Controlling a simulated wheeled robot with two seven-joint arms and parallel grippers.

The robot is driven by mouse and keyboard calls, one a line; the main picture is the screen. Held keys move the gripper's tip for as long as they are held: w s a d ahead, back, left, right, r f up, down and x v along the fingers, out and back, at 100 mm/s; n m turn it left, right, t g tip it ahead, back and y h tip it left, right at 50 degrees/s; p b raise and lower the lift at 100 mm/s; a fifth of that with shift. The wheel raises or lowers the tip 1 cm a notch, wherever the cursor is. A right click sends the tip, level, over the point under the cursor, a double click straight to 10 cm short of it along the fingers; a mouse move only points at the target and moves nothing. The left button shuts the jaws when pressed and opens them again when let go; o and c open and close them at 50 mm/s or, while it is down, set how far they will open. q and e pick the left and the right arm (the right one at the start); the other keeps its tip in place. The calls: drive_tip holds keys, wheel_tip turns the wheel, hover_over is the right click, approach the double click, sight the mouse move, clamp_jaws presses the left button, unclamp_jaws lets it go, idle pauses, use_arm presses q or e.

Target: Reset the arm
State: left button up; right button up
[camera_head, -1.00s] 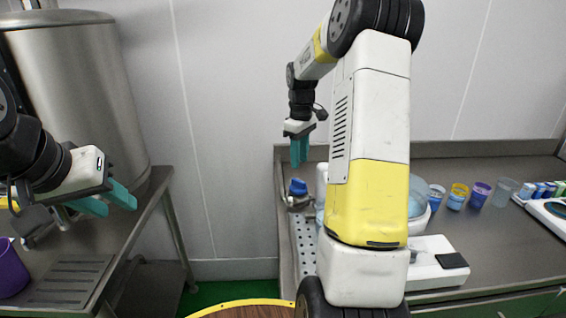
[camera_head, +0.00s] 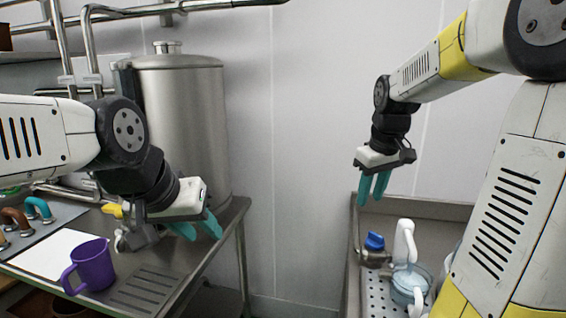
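My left gripper (camera_head: 207,226) is at the left, above the right edge of the left steel table (camera_head: 226,228). Its teal fingers point down and to the right; a gap shows between them and nothing is held. My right gripper (camera_head: 372,190) hangs fingers down in front of the pale wall. Its two teal fingers are a little apart and empty. It is above the left end of the right counter, clear of the blue-topped tap (camera_head: 374,242).
A purple cup (camera_head: 92,266) stands on the left table beside a drain grille (camera_head: 150,289). A large steel tank (camera_head: 180,130) stands behind. A clear blender-like jug (camera_head: 410,284) stands on the perforated tray (camera_head: 379,292) at the right. Open floor space separates the tables.

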drive_tip(key=s+a+r+m+t+y, duration=0.1)
drive_tip(key=s+a+m, duration=0.1)
drive_tip(key=s, duration=0.6)
drive_tip(key=s+a+r+m+t, duration=0.1)
drive_tip(key=s+a+m+t, duration=0.1)
drive_tip(key=s+a, duration=0.3)
drive_tip(key=s, duration=0.4)
drive_tip(key=shift+a+t+y, duration=0.25)
drive_tip(key=shift+t+y, duration=0.05)
drive_tip(key=shift+y, duration=0.1)
drive_tip(key=n+g+h, duration=0.2)
drive_tip(key=n+g, duration=0.4)
drive_tip(key=n, duration=0.1)
hover_over(376, 234)
drive_tip(key=f, duration=1.1)
drive_tip(key=shift+s+a+f, duration=0.15)
drive_tip(key=shift+s+f, duration=0.15)
drive_tip(key=shift+w+d+f, duration=0.2)
drive_tip(key=shift+f, duration=0.4)
wheel_tip(376, 234, down, 7)
drive_tip(key=shift+f, duration=0.15)
